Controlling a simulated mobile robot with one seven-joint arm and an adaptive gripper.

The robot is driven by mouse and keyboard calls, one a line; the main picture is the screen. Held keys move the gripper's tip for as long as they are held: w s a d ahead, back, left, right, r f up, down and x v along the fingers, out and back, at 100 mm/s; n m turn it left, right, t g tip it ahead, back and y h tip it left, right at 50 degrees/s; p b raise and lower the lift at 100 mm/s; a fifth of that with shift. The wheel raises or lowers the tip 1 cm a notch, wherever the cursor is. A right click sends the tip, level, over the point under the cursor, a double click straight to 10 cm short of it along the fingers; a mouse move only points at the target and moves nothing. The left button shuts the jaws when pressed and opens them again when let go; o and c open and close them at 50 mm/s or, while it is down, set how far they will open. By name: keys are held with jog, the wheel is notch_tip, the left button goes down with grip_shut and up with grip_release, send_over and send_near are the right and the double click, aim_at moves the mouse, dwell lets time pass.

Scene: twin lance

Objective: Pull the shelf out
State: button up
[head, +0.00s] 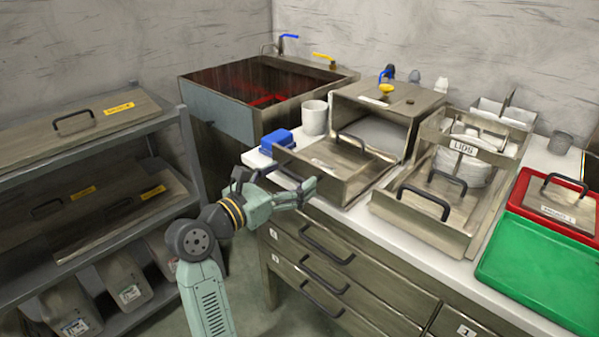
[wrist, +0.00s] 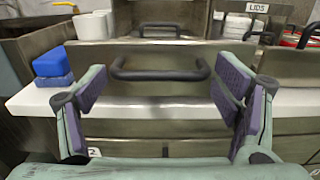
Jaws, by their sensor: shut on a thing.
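The shelf (head: 325,178) is a grey metal tray-like piece on the white counter, in front of a metal box (head: 405,103) whose front is open. It stands at least partly outside the box. A black bar handle (wrist: 160,69) is on its front face, and a second black handle (head: 352,141) rises behind. My gripper (head: 305,190) is at the shelf's front, above the counter edge. In the wrist view its fingers (wrist: 162,88) are spread wide, one at each end of the front handle, and shut on it. The exact contact is hard to see.
A blue block (head: 276,141) and white cups (head: 314,117) stand left of the box. A second metal tray labelled LIDS (head: 463,147) is close on the right, then green (head: 540,262) and red trays. Drawers (head: 325,245) with black handles lie below the counter.

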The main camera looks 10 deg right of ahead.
jog(key=shift+s+f, duration=0.1)
jog(key=shift+s, duration=0.1)
jog(key=shift+c, duration=0.2)
jog(key=o, duration=1.4)
jog(key=shift+o, duration=1.2)
jog(key=shift+a, duration=0.15)
jog(key=shift+a, duration=0.1)
jog(key=v, duration=1.2)
